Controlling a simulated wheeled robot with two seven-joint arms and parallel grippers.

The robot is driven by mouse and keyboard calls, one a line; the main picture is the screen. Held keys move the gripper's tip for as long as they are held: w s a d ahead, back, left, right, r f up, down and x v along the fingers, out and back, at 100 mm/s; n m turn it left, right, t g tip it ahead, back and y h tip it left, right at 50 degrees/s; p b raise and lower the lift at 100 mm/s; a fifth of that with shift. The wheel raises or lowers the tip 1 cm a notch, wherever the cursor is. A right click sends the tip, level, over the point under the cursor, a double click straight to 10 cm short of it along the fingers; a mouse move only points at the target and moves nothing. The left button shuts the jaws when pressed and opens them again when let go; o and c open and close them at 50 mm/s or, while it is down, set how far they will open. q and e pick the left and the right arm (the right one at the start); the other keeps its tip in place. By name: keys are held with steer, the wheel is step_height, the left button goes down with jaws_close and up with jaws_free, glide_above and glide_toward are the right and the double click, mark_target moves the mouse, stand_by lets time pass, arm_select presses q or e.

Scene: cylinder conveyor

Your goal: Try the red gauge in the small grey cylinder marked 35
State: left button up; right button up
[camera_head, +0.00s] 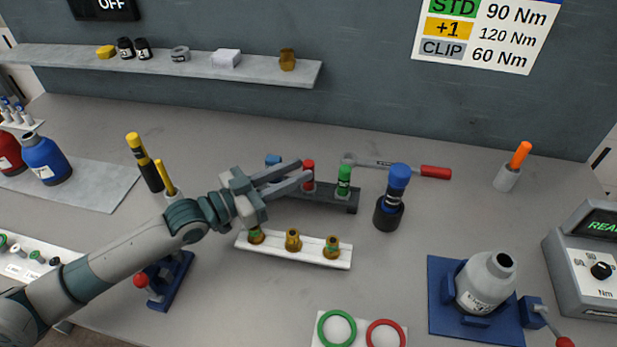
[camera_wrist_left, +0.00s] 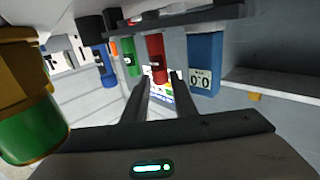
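The red gauge (camera_head: 309,176) stands in a dark rack (camera_head: 331,196) between a blue gauge (camera_head: 273,160) and a green gauge (camera_head: 344,180). My left gripper (camera_head: 303,171) is open, its fingertips at the red gauge. In the left wrist view the red gauge (camera_wrist_left: 157,62) shows between and just beyond the fingertips (camera_wrist_left: 160,78); I cannot tell whether they touch it. A small grey cylinder (camera_head: 487,283) with a dark top opening sits in a blue clamp fixture (camera_head: 440,318) at the right; its marking is too small to read surely. My right gripper is not in view.
A white strip (camera_head: 310,258) with several brass fittings lies in front of the rack. A blue-capped black tool (camera_head: 392,198) stands right of it, and a red-handled wrench (camera_head: 410,168) lies behind. Green and red rings (camera_head: 337,329) lie at the front. A torque device (camera_head: 590,275) stands far right.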

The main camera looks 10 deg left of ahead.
mark_target(308, 167)
arm_select(q)
steer(key=p+x, duration=0.1)
steer(key=x, duration=0.3)
steer(key=shift+f, duration=0.15)
jaws_close()
